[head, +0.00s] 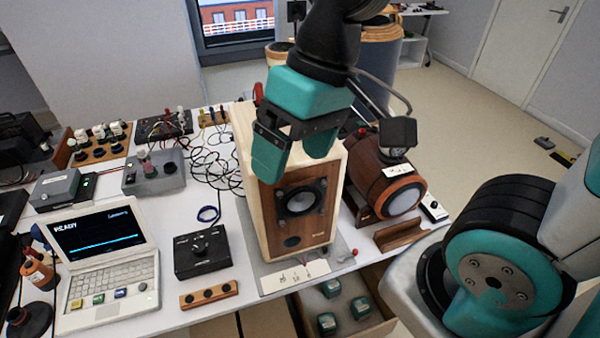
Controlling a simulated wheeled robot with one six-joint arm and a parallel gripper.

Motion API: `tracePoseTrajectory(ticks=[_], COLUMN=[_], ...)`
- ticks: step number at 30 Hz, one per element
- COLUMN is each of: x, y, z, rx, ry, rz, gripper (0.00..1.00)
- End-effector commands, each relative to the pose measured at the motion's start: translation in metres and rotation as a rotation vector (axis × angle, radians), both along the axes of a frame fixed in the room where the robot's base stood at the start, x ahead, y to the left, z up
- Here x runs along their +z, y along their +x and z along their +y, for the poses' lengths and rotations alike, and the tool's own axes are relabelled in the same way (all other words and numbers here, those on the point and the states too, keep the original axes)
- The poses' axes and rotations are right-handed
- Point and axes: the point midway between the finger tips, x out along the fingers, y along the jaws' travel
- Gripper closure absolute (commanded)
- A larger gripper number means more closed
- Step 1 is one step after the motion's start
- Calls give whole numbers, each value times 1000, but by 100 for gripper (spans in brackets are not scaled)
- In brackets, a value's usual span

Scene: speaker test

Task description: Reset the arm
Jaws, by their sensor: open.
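My gripper (297,150) hangs from above in the head view, in front of the upper part of a wooden speaker box (262,205). Its two teal fingers are apart, and nothing shows between them. The speaker box stands upright on a grey plate on the table, with a round driver (301,201) in its dark front panel. The fingers cover part of the box's top front edge. I cannot tell whether they touch it.
A laptop (105,262) reading "READY", a black knob box (202,250) and tangled cables are on the left. A round wooden speaker (404,195) lies on the right. An open drawer (375,322) with several teal-topped items is below. Open floor (470,125) lies behind right.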

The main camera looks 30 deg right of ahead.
Motion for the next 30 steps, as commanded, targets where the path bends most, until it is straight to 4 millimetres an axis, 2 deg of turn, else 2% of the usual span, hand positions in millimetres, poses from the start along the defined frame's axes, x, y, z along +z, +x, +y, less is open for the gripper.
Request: tracePoseTrajectory(ticks=[1,5,16,20,25,27,30], x=[-4,-9,-15,-39,-81,-89,-87], y=[-15,-34,-36,-36,-36,-36,-36], z=[6,15,16,15,15,15,15], rx=[102,251,271,270,270,270,269], ry=[20,49,53,53,52,52,52], rz=[-25,-63,-69,-68,-67,-67,-67], gripper=[16,16,16,16,16,16,16])
